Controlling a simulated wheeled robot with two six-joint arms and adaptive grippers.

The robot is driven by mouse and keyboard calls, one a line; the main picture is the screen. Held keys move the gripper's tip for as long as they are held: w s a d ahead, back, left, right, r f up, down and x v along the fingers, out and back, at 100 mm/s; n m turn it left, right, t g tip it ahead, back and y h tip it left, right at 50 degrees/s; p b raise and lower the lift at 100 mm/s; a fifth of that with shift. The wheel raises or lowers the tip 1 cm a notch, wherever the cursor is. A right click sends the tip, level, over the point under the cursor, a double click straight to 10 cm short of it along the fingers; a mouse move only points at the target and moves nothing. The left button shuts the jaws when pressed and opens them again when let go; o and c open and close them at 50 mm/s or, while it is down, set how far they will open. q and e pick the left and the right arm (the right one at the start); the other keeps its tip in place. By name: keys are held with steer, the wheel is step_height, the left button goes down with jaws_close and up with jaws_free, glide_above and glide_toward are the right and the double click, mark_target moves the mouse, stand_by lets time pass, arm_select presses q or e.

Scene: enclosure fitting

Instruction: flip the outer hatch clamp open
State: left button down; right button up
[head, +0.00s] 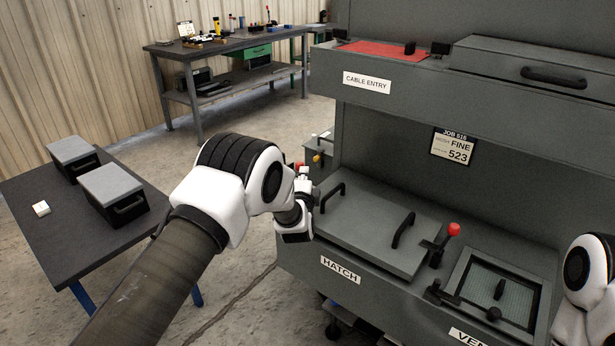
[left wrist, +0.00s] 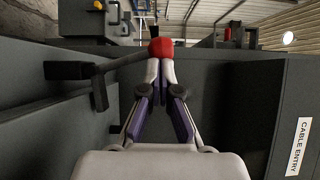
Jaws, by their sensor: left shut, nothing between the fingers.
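The hatch (head: 365,231) is a flat grey lid with two black handles, lying closed in the bench top behind its HATCH label. A clamp with a red knob (head: 454,229) stands upright at its right edge. My left gripper (head: 304,181) is at the lid's left edge, partly hidden by my own wrist. In the left wrist view, its fingers (left wrist: 160,68) are shut and empty, with the tips at the red knob (left wrist: 160,47) of the outer clamp; I cannot tell whether they touch. That clamp's dark lever (left wrist: 120,63) runs left from the knob. My right gripper is out of view.
The vent panel (head: 505,282) with its black handle lies right of the hatch. The CABLE ENTRY shelf (head: 390,105) overhangs the back. A side table (head: 50,235) with two grey-lidded boxes stands at left. A workbench (head: 225,45) stands farther back.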

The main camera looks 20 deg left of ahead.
arm_select(q)
steer(key=w+a+f+n+g+h+b, duration=0.2)
steer(key=a+f+n+g+h, duration=0.1)
steer(key=a+n, duration=0.3)
steer(key=shift+w+a+f+n+g+h, duration=0.2)
steer(key=shift+a+n+g+h, duration=0.15)
steer(key=shift+n+g, duration=0.35)
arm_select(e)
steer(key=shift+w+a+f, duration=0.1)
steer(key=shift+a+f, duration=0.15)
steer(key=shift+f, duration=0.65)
arm_select(q)
steer(key=s+r+p, duration=0.1)
steer(key=s+r, duration=0.7)
steer(key=s, duration=0.2)
steer(key=shift+d+r, duration=0.3)
steer(key=shift+d, duration=0.1)
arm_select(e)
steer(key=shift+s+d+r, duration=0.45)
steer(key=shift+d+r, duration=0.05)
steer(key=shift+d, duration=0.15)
